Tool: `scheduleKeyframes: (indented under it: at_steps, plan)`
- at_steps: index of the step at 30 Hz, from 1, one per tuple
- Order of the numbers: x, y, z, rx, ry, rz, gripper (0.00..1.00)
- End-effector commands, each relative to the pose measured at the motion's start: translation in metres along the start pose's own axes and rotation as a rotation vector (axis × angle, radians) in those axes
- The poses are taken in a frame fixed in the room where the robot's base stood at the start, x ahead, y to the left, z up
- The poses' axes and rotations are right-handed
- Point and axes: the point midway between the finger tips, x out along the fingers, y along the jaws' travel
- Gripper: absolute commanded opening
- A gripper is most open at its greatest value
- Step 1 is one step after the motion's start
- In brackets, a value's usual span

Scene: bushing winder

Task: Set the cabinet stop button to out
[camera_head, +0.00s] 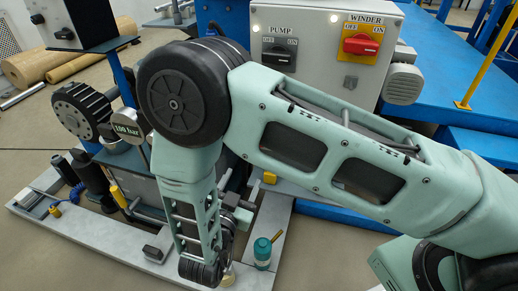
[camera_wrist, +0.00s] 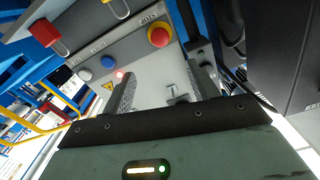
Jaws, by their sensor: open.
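A red mushroom-shaped stop button (camera_wrist: 159,37) on a yellow collar sits on a grey panel in the wrist view. Whether it is in or out is too small to tell. My gripper (camera_wrist: 165,82) is open, its two dark fingers apart and nothing between them. The button lies beyond the fingertips, above the gap in the picture, and the fingers do not appear to touch it. In the head view no stop button shows, and my arm covers much of the middle.
Near the stop button are a blue button (camera_wrist: 85,75), a white button (camera_wrist: 107,62) and a red-handled switch (camera_wrist: 45,34). The head view shows a grey cabinet with a black pump switch (camera_head: 279,52) and a red winder switch (camera_head: 361,45). A teal bottle (camera_head: 262,252) stands below.

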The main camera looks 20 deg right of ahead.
Motion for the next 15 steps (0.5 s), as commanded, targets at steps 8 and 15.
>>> scheduleKeyframes:
  at_steps: [8,15]
  plan:
    - [0.057,0.001,0.003,0.002,0.0,0.003,0.59]
    - [0.107,0.001,0.003,0.003,-0.001,0.002,0.59]
